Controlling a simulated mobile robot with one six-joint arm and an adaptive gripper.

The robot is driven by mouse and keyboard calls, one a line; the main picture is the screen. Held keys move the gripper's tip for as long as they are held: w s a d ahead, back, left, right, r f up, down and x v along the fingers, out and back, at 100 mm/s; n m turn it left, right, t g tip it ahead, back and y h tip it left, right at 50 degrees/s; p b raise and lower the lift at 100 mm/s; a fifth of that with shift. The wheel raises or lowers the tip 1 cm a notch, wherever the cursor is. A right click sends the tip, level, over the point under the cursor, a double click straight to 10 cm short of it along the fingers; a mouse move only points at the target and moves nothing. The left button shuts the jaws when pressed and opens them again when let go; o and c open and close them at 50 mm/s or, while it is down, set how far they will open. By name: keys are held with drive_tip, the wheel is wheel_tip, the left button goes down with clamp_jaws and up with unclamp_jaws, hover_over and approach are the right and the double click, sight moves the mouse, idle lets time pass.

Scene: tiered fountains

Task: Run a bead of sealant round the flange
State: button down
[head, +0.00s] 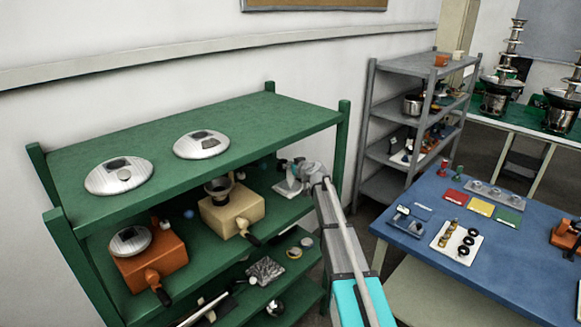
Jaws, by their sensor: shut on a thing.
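My arm reaches up from the bottom, and my gripper (294,179) is at the right end of the green shelf unit's middle shelf. It is shut on a small pale thing (287,187), too small and partly hidden to name. A cream box (238,216) with a dark round collar (218,186) and a black handle stands on that shelf, left of my gripper and apart from it. An orange box (150,262) with a silver round cover (130,240) stands further left. I cannot tell which part is the flange, and no sealant is clearly recognisable.
Two silver domed discs (119,176) (201,144) lie on the green top shelf (250,115). Tools and small parts fill the lower shelf. A blue table (420,270) with trays, coloured cards and black rings stands right. A grey rack (390,66) and tiered fountains (510,50) are behind.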

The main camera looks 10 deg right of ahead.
drive_tip(key=shift+a+f+b, duration=0.1)
drive_tip(key=shift+f+b, duration=0.25)
drive_tip(key=shift+b, duration=0.05)
idle(0.7)
drive_tip(key=shift+d, duration=0.45)
drive_tip(key=shift+d+r, duration=0.1)
drive_tip(key=shift+d, duration=0.2)
drive_tip(key=shift+d, duration=0.2)
idle(0.4)
drive_tip(key=shift+w+d, duration=0.2)
drive_tip(key=shift+d, duration=0.1)
drive_tip(key=shift+w+d, duration=0.35)
drive_tip(key=shift+d, duration=0.2)
idle(0.8)
drive_tip(key=shift+w+d, duration=0.15)
drive_tip(key=shift+w, duration=0.1)
drive_tip(key=shift+w+d, duration=0.15)
drive_tip(key=shift+w, duration=0.2)
